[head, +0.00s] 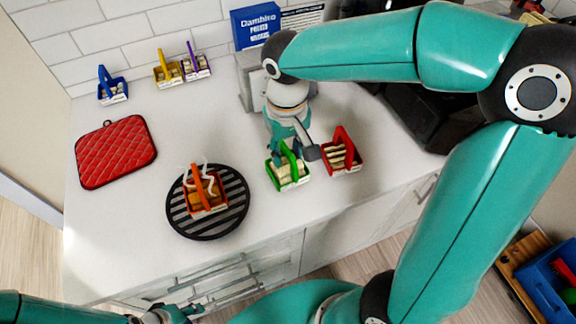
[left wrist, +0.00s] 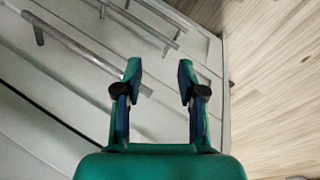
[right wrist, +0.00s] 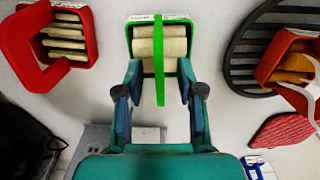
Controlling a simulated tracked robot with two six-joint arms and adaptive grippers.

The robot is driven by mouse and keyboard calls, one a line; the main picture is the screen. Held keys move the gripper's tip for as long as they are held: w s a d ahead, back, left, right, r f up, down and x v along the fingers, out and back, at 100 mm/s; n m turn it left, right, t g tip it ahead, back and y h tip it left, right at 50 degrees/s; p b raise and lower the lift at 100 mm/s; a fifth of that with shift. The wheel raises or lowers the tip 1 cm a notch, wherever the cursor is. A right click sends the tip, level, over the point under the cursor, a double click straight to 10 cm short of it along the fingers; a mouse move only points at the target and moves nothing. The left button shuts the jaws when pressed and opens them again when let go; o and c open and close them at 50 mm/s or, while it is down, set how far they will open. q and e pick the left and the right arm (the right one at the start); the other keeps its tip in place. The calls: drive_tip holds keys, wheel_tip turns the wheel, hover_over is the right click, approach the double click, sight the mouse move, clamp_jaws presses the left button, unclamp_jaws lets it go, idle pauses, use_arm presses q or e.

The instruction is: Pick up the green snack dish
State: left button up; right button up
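The green snack dish (head: 290,171) stands on the white counter, with pale rolls inside and a tall green handle. In the right wrist view the dish (right wrist: 160,24) lies straight ahead, its handle between the two fingertips. My right gripper (right wrist: 160,78) is open, with a gap on both sides of the handle. In the head view my right gripper (head: 285,148) is just above the dish and hides part of it. My left gripper (head: 178,312) is low at the front edge of the picture; the left wrist view shows it open and empty (left wrist: 159,70).
A red dish (head: 341,153) stands close to the right of the green one. An orange dish (head: 207,196) sits on a black round rack (head: 179,215) to the left. A red quilted mat (head: 116,154) and blue (head: 112,90), yellow (head: 167,73) and purple (head: 196,68) dishes are farther back.

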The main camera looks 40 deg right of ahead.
drive_tip(key=shift+f, duration=0.25)
drive_tip(key=c, duration=0.7)
clamp_jaws()
drive_tip(key=shift+r, duration=0.25)
